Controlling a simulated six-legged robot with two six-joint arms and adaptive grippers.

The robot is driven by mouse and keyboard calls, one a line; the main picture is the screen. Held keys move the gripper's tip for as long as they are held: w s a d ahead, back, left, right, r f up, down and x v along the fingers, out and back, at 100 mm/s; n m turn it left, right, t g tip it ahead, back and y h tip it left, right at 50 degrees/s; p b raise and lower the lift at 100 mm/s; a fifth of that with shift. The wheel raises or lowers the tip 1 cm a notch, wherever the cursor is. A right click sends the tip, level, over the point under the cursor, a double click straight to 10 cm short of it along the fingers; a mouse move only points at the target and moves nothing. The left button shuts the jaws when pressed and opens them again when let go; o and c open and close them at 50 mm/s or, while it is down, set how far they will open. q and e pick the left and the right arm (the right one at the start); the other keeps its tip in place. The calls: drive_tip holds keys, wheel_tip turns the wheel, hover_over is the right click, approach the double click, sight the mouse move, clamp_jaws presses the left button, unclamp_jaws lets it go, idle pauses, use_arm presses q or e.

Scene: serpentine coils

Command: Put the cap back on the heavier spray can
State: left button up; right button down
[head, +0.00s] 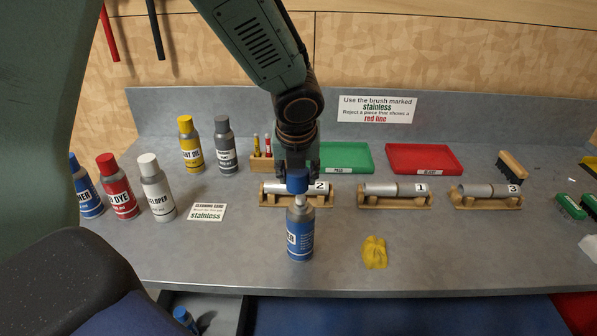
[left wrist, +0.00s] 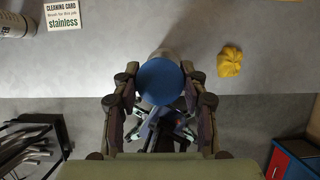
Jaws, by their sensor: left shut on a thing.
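My left gripper (head: 297,168) points down and is shut on a blue cap (head: 297,182). In the left wrist view the cap (left wrist: 160,81) sits between the two fingers of the gripper (left wrist: 160,85). A blue spray can (head: 300,234) with a grey shoulder and a pale nozzle stands upright and uncapped near the bench's front edge. The cap is right above its nozzle; I cannot tell whether they touch. Another blue can (head: 86,190), with a blue cap on, stands at the far left. My right gripper is not in view.
Red (head: 119,188), white (head: 157,188), yellow (head: 192,146) and grey (head: 225,146) cans stand left. Numbered tubes on wooden cradles (head: 395,203) lie behind the can. A yellow cloth (head: 374,253) lies to its right. Green (head: 346,158) and red (head: 424,159) trays are at the back.

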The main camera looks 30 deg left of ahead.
use_arm(q)
drive_tip(key=shift+w+d, duration=0.2)
drive_tip(key=shift+w+f, duration=0.2)
drive_tip(key=shift+f, duration=0.05)
drive_tip(key=shift+s+a+f+b, duration=0.15)
drive_tip(key=shift+s+f+b, duration=0.1)
drive_tip(key=shift+f+b, duration=0.1)
drive_tip(key=shift+w+f, duration=0.1)
drive_tip(key=shift+f, duration=0.15)
drive_tip(key=shift+w+d+f+b, duration=0.2)
drive_tip(key=shift+w+f+b, duration=0.1)
drive_tip(key=shift+f, duration=0.05)
drive_tip(key=shift+s+a+r, duration=0.1)
drive_tip(key=shift+s, duration=0.15)
